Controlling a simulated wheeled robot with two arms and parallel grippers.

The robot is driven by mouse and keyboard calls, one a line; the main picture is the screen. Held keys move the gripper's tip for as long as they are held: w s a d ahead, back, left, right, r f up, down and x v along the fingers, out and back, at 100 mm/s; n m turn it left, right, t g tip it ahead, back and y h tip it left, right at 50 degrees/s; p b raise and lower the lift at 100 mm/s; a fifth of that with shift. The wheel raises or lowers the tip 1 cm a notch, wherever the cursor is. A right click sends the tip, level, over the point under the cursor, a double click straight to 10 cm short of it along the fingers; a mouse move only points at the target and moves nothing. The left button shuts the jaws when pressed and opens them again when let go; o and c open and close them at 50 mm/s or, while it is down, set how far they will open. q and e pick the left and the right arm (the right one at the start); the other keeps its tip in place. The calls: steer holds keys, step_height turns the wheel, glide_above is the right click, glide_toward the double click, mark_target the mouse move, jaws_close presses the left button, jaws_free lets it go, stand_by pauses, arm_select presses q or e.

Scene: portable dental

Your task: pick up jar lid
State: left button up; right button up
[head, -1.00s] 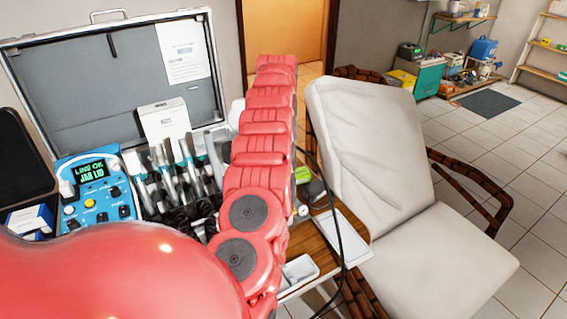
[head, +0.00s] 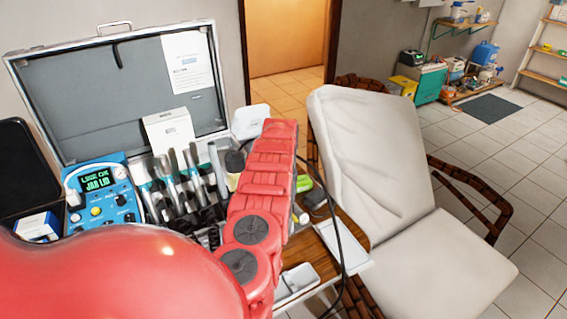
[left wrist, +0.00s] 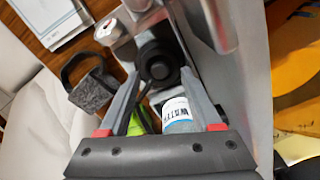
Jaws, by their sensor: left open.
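A black round piece (left wrist: 160,63), which looks like the jar lid, shows in the left wrist view between and just beyond my left fingertips. My left gripper (left wrist: 160,75) is open, with one finger on each side of it; I cannot tell whether they touch it. A small jar with a white label and blue-grey lower part (left wrist: 178,114) shows between the fingers, nearer the palm. In the head view my red left arm hides the gripper. A dark round object (head: 235,160) shows beside the arm there; I cannot tell whether it is the same piece. My right gripper is not in view.
An open metal case (head: 120,85) stands on the left with several dental handpieces and a blue control unit (head: 103,196). A green item (head: 304,183) and a white tray (head: 343,243) lie right of my arm. A cream chair (head: 375,165) stands further right.

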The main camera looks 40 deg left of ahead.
arm_select(q)
steer(key=shift+s+f, duration=0.1)
steer(key=shift+f, duration=1)
steer(key=shift+c, duration=0.2)
jaws_close()
steer(key=shift+r, duration=0.1)
